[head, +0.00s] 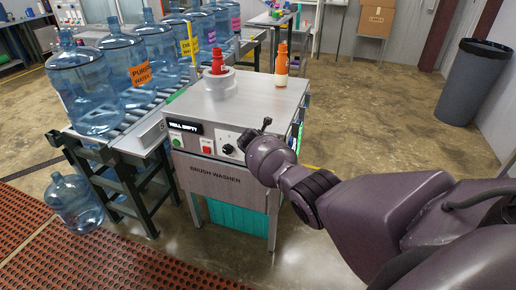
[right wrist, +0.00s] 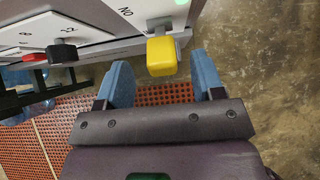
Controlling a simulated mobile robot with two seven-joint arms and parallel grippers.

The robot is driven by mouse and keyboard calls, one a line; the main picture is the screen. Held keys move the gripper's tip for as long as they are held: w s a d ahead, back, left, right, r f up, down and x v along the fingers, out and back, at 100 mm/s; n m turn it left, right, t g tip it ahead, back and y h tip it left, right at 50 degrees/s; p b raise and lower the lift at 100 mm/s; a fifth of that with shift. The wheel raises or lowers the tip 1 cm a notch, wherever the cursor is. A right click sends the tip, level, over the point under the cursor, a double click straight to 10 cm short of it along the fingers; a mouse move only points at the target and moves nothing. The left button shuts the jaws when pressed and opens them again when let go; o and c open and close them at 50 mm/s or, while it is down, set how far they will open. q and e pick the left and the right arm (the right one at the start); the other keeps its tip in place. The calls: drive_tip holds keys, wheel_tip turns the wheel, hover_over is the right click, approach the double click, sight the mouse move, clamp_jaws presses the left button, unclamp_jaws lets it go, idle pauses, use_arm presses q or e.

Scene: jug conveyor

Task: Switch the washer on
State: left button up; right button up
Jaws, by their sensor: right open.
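The brush washer (head: 229,174) is a grey metal cabinet in the middle of the head view. Its front panel has a lit display (head: 185,127), a green button (head: 176,142), a red button (head: 207,145) and a black dial (head: 228,149). In the right wrist view a yellow switch handle (right wrist: 161,57) sticks out of the washer beside the marking "ON". My right gripper (right wrist: 164,78) is open, its blue fingers either side of the handle's line and just short of it, apparently not touching. In the head view my wrist hides the fingers. My left gripper is out of view.
A red bottle (head: 217,63) stands in the round well (head: 215,86) on the washer top. An orange-capped bottle (head: 281,68) stands behind. Large blue jugs (head: 85,90) line the conveyor at left; one jug (head: 73,203) is on the floor.

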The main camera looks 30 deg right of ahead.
drive_tip(key=shift+p+v, duration=0.65)
drive_tip(key=shift+v, duration=2.1)
